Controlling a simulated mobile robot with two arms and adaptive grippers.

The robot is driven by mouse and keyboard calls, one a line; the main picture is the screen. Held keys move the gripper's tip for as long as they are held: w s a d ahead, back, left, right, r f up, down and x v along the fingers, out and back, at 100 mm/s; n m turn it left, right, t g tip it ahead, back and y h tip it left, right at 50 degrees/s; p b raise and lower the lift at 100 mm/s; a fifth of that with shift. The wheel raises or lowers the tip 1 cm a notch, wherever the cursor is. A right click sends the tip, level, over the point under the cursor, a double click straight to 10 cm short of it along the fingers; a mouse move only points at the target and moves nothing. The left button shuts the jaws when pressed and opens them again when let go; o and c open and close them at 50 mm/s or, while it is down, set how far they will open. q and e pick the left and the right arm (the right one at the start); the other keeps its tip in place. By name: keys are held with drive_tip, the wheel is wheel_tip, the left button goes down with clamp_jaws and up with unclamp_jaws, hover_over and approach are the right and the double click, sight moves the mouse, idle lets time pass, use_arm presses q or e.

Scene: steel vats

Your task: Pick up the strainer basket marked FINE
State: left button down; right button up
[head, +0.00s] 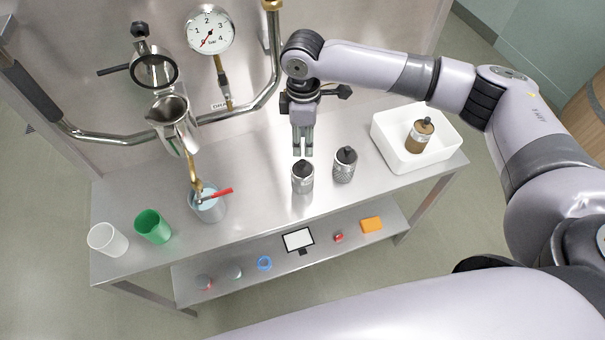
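Two small metal strainer baskets with black knobs stand upright on the steel bench in the head view: one left (302,181), one right (345,168). The right one has a visibly perforated or textured wall. I cannot read any FINE mark on either. My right gripper (303,152) points down just behind and above the left basket's knob. Its two fingers show a narrow gap with nothing between them; whether they touch the knob is unclear. My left gripper is not in view.
A white tray (449,150) at the right holds a brown, black-knobbed cylinder (417,138). Left stand a white cup (107,240), a green cup (153,227) and a container (210,208) with a red-handled item. A gauge (210,30) and pipes rise behind. Small items lie on the lower shelf (205,270).

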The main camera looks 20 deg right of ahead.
sight(303, 161)
wheel_tip(303, 161, down, 4)
drive_tip(key=shift+f+p, duration=0.1)
drive_tip(key=shift+p, duration=0.3)
drive_tip(key=shift+s+a+f, duration=0.1)
drive_tip(key=shift+f, duration=0.1)
wheel_tip(303, 161, down, 4)
drive_tip(key=shift+s+r+p, duration=0.1)
drive_tip(key=shift+r+p, duration=0.05)
drive_tip(key=shift+p, duration=0.95)
drive_tip(key=shift+f, duration=0.5)
clamp_jaws()
